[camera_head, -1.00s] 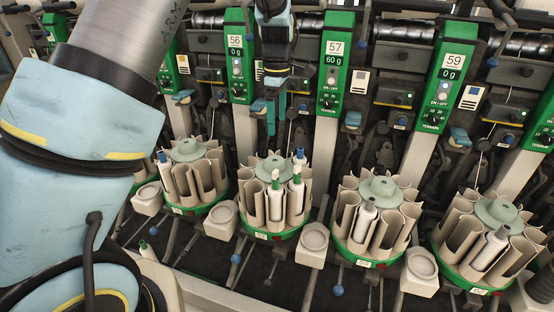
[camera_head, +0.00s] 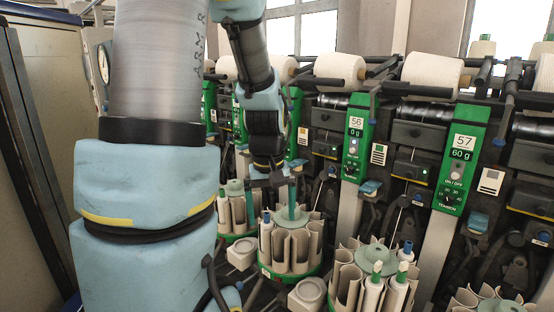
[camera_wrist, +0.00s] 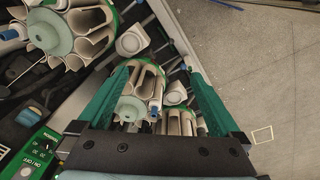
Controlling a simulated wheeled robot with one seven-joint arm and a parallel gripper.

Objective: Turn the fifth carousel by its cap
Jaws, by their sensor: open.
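A row of carousels with beige pockets, green bases and pale green caps runs along the machine in the head view. No readable label shows which is the fifth. My gripper (camera_head: 280,197) is open and empty, fingers pointing down, over the carousel (camera_head: 291,268) left of the one with green-tipped bobbins. One finger overlaps that carousel's cap (camera_head: 291,217) in the picture; I cannot tell whether they touch. In the wrist view, a carousel cap (camera_wrist: 131,109) shows between the open fingers of my gripper (camera_wrist: 159,68), nearer the left finger.
A white cup holder (camera_head: 307,294) sits low between carousels. Green panels 56 (camera_head: 354,135) and 57 (camera_head: 461,155) rise behind. Open floor (camera_wrist: 270,70) lies right in the wrist view.

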